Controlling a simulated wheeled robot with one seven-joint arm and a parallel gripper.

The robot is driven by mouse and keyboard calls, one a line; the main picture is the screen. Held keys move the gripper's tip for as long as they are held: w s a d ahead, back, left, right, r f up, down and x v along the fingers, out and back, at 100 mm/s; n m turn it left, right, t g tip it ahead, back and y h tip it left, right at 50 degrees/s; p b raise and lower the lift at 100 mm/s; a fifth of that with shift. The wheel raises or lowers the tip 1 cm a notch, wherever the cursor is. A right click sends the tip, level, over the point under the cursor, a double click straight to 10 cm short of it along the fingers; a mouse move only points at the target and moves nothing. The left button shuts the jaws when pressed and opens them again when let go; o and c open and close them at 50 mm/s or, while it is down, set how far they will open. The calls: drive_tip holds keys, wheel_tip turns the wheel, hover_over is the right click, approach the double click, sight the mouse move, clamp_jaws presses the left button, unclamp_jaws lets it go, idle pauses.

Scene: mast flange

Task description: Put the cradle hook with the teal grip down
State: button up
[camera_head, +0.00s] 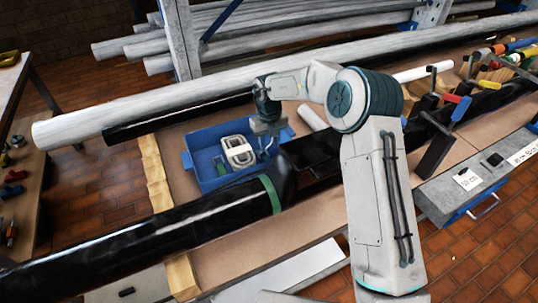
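My gripper (266,122) points down over the right part of a blue tray (206,186), beyond the black mast tube (150,232). It is small and dark in this view, and my arm partly covers the area around it. I cannot tell whether its fingers are open or shut, or whether they hold anything. I cannot make out a cradle hook with a teal grip for sure. A small bluish shape (268,149) shows just below the gripper, but it is too small to identify.
The tray holds a pale coiled strap (239,152) and a small green item (221,166). A long white tube (85,125) lies behind it. Clamps with red, yellow and blue handles (461,108) stand along the mast at right. Bare brown bench top (215,262) shows in front.

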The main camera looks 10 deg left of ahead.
drive_tip(key=shift+r, duration=1.55)
drive_tip(key=w+d+r+n+t+h, duration=0.1)
drive_tip(key=w+d+r+n+t, duration=0.1)
drive_tip(key=w+d+r+t, duration=0.3)
drive_tip(key=w+d+r+n+t, duration=0.2)
drive_tip(key=d+r, duration=0.1)
drive_tip(key=r, duration=0.4)
wheel_tip(320, 180, up, 13)
drive_tip(key=s+d+n+t+y, duration=0.25)
drive_tip(key=n+t, duration=0.25)
drive_tip(key=n, duration=0.4)
drive_tip(key=s+d+n+g+y, duration=0.2)
drive_tip(key=s+d+n+y, duration=0.15)
drive_tip(key=s+n, duration=0.8)
drive_tip(key=s+d+f+n+g+h, duration=0.1)
drive_tip(key=s+d+f+g, duration=0.1)
drive_tip(key=s, duration=0.6)
drive_tip(key=s+d+f+n+g+h, duration=0.2)
drive_tip(key=s+d+f, duration=0.2)
drive_tip(key=s+d, duration=0.3)
drive_tip(key=s+d+f+n+g+h, duration=0.1)
drive_tip(key=s+d, duration=0.4)
drive_tip(key=s, duration=0.5)
wheel_tip(320, 180, down, 2)
drive_tip(key=shift+d+f+g+h, duration=0.1)
drive_tip(key=shift+d+g+h, duration=0.1)
drive_tip(key=shift+g+h, duration=0.45)
